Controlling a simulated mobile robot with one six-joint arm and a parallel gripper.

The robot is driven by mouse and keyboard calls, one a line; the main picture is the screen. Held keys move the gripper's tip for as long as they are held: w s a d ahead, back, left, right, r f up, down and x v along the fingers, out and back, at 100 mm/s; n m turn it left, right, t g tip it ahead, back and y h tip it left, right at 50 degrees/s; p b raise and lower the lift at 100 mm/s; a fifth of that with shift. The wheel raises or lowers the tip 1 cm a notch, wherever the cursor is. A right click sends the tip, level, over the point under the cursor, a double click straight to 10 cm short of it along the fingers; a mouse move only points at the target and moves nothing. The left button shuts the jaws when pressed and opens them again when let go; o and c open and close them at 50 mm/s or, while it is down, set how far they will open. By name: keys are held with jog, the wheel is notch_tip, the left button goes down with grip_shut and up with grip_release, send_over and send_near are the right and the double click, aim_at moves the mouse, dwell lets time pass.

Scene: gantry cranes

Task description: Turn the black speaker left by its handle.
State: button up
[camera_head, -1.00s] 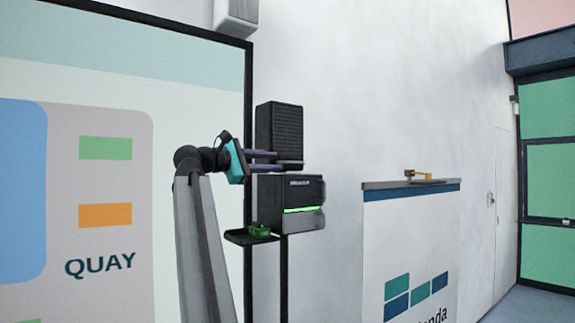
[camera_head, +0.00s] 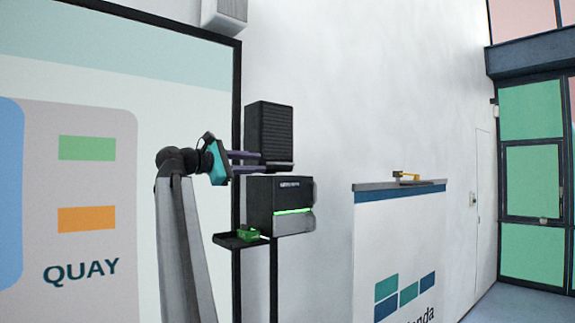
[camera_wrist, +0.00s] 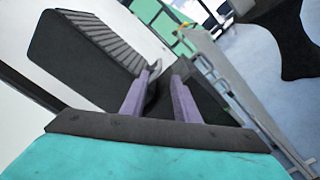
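The black ribbed speaker (camera_head: 269,132) stands upright above a black box with a green light strip. My gripper (camera_head: 262,160) reaches in from the left at the speaker's bottom edge, with its purple fingers apart. In the wrist view, the speaker (camera_wrist: 82,55) is at upper left and appears tilted. The fingers of my gripper (camera_wrist: 165,75) are parted there, with a visible gap and dark parts behind it. The speaker's handle is not clearly seen; I cannot tell whether it lies between the fingers.
The black box (camera_head: 280,204) is close below my gripper. A small tray (camera_head: 228,241) with a green item (camera_head: 248,234) sticks out below. A counter (camera_head: 400,187) with a yellow item stands to the right. The QUAY panel (camera_head: 95,120) is behind my arm.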

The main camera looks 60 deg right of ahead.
aim_at(292, 164)
jog(key=p+x, duration=0.4)
jog(key=x, duration=0.9)
